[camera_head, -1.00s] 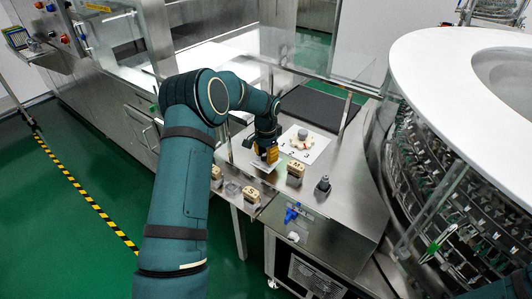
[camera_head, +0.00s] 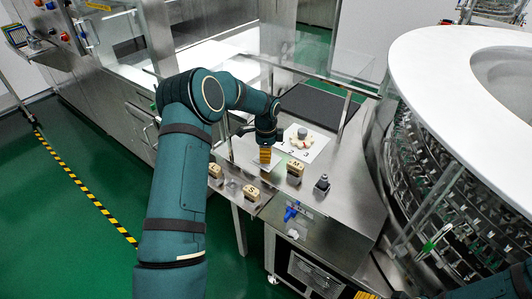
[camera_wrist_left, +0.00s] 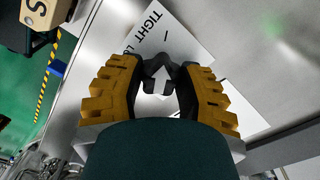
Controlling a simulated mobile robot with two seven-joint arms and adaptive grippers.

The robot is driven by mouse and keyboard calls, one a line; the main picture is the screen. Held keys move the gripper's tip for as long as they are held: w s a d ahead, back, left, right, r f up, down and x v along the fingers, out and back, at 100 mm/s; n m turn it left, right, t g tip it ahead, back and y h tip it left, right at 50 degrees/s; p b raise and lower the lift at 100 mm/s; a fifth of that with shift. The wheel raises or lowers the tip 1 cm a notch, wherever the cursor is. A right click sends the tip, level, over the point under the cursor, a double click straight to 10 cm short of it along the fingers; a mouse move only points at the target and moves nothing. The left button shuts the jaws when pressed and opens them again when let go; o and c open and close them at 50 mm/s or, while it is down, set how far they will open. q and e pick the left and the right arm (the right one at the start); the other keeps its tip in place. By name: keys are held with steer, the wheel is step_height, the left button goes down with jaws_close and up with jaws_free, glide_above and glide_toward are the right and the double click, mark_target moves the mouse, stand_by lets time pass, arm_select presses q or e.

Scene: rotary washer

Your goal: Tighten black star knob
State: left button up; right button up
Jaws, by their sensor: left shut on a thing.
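The black star knob (camera_wrist_left: 160,68) shows between the two yellow ridged fingers of my left gripper (camera_wrist_left: 160,92) in the left wrist view. The gripper is shut on it, and a white arrow shows at the knob's middle. Under it lies a white plate (camera_wrist_left: 190,40) with the printed word TIGHT and a second word partly hidden. In the head view my left gripper (camera_head: 265,155) points down at this plate on the steel table, and the knob is hidden by the fingers. A yellow tip of my right gripper (camera_head: 365,295) shows at the bottom edge; its opening is not visible.
A white numbered card with a pale dial (camera_head: 301,137) lies behind. The large rotary machine (camera_head: 420,160) borders the table on the right.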

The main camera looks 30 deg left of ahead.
arm_select(q)
steer(key=shift+m, duration=0.3)
steer(key=o, duration=1.2)
step_height(320, 180, up, 12)
steer(key=shift+f, duration=0.1)
stand_by(0.4)
